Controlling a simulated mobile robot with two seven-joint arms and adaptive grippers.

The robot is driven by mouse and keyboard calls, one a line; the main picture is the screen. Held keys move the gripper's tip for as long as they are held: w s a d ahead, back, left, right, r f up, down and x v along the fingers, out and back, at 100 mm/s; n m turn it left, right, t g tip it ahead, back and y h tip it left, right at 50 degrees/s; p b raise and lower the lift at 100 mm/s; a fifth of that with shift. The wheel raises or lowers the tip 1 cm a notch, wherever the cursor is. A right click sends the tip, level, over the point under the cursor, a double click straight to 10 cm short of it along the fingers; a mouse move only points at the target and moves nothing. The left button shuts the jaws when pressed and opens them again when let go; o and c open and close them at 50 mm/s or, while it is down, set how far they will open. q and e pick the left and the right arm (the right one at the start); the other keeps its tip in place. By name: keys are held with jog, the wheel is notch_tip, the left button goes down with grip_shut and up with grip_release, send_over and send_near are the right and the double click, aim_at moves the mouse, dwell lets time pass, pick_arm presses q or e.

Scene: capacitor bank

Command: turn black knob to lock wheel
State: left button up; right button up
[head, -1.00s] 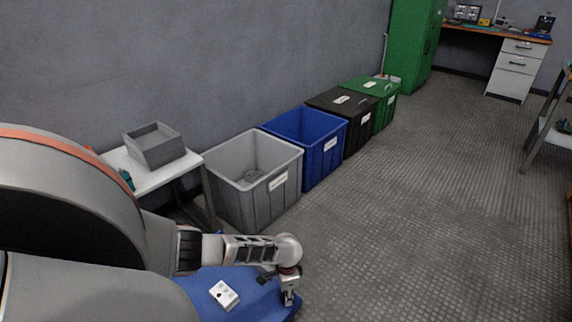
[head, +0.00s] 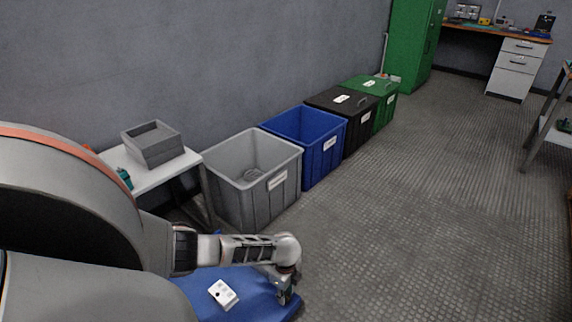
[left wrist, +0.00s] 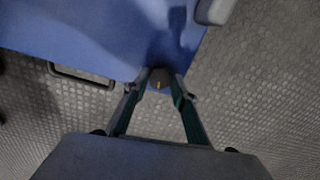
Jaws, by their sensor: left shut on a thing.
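The black knob (left wrist: 160,77) shows in the left wrist view as a round dark cap with a small yellow mark, near the edge of a blue surface. My left gripper (left wrist: 160,86) has its two fingers on either side of the knob, shut on it. In the head view my left gripper (head: 284,297) points down at the right corner of the blue surface (head: 250,284). The knob is hidden there behind the gripper. No wheel can be made out. My right gripper is in neither view.
A white box with dark holes (head: 223,294) lies on the blue surface. Behind stand a grey bin (head: 270,204), a blue bin (head: 325,160), a black bin (head: 360,125) and a green bin (head: 385,105). A small table (head: 150,181) holds a grey tray. Open floor lies to the right.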

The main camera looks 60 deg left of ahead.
pick_arm(q)
jog(key=shift+s+a+f+m, duration=0.1)
jog(key=shift+s+f+m, duration=0.1)
jog(key=shift+m, duration=0.4)
jog(key=shift+r, duration=0.1)
jog(key=o, duration=1.1)
jog(key=shift+w, duration=0.1)
jog(key=shift+r, duration=0.2)
notch_tip(320, 180, up, 12)
jog(key=shift+f, duration=0.15)
